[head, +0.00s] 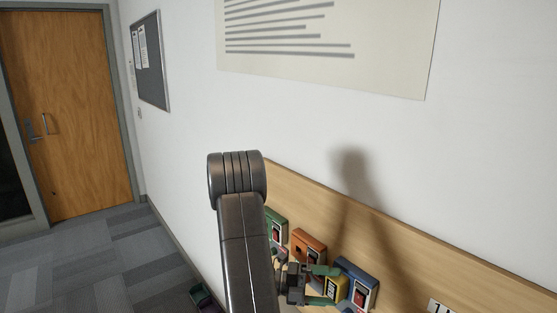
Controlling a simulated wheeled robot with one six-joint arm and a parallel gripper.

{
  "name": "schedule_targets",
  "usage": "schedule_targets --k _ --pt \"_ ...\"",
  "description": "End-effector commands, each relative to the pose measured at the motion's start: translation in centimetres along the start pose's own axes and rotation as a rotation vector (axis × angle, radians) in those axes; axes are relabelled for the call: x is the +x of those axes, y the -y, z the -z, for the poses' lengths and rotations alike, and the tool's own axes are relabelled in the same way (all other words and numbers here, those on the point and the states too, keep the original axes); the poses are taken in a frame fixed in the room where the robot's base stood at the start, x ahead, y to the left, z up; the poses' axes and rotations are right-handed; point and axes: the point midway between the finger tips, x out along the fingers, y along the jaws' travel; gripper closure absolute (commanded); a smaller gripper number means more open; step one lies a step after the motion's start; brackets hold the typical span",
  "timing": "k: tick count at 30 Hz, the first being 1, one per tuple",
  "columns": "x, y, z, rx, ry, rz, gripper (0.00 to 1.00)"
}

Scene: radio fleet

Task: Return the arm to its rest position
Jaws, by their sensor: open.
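My gripper (331,285) is at the lower middle of the head view, past my raised dark arm. Its two green fingers are apart. A small yellow device (339,291) shows between the fingertips; I cannot tell whether the fingers touch it. A blue device (362,277) stands just right of the fingertips. An orange device (309,245) and a green device (275,218) stand farther left along the wooden panel. My arm hides part of the area around the green device.
A wooden panel (420,255) runs along the white wall, with a white label (437,307) at lower right. A dark crate-like thing (203,297) is low, left of my arm. Carpet (110,265) is clear toward the wooden door (68,110). A noticeboard (148,60) hangs on the wall.

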Motion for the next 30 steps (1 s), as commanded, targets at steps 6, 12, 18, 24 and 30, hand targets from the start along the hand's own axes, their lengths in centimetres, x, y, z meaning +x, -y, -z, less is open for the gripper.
schedule_targets --k 6,12,18,24,30 --pt "0.0 0.0 0.0 0.001 0.0 0.0 0.15" --pt "-0.5 -0.1 -0.2 0.003 0.001 0.0 0.15" --pt "-2.3 -0.2 -0.2 0.003 0.004 0.0 0.15" --pt "-5.5 -0.2 -0.2 0.003 0.005 0.0 0.15" --pt "-9.4 -0.3 -0.2 0.003 0.004 0.0 0.15"
